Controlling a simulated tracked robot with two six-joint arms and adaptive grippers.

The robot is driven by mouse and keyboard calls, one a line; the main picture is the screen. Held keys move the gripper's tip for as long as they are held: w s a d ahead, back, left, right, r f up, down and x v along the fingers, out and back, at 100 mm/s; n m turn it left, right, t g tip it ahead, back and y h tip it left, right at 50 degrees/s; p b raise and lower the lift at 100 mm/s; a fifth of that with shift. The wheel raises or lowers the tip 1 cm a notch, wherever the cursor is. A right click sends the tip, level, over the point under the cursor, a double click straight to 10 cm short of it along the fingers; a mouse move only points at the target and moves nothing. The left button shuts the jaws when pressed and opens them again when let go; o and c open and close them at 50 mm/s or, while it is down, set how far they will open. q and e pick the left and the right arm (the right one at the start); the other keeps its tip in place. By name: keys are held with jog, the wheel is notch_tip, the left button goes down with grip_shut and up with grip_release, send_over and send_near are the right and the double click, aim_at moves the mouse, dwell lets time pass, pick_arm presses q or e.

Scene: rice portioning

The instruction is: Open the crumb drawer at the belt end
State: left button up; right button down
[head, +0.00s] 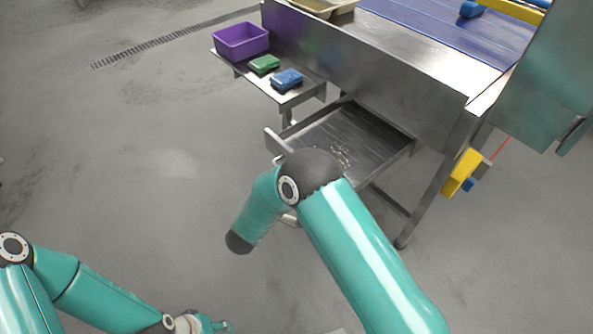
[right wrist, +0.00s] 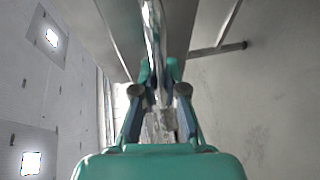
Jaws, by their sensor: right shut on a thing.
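The crumb drawer (head: 378,143) is a shallow metal tray under the belt end. It is pulled out from the frame, and pale crumbs lie on its floor. Its bar handle (head: 274,141) runs along the front, partly hidden behind my right arm. In the right wrist view my right gripper (right wrist: 160,75) is shut on this shiny handle (right wrist: 152,30). In the head view my arm hides that gripper. My left gripper (head: 218,326) is low at the bottom edge, away from the drawer, and too small to tell whether it is open.
A side shelf (head: 297,97) above the drawer holds a purple bin (head: 241,42), a green pad (head: 264,64) and a blue pad (head: 287,79). The blue belt (head: 440,32) is at the top right. A table leg (head: 425,200) stands right of the drawer. The floor at left is clear.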

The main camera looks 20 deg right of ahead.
jog(key=shift+s+f, duration=0.1)
jog(key=shift+f, duration=0.1)
jog(key=c, duration=1.2)
grip_release()
jog(key=shift+r, duration=0.1)
jog(key=shift+a, duration=0.1)
jog(key=v, duration=0.7)
jog(key=shift+s, duration=0.1)
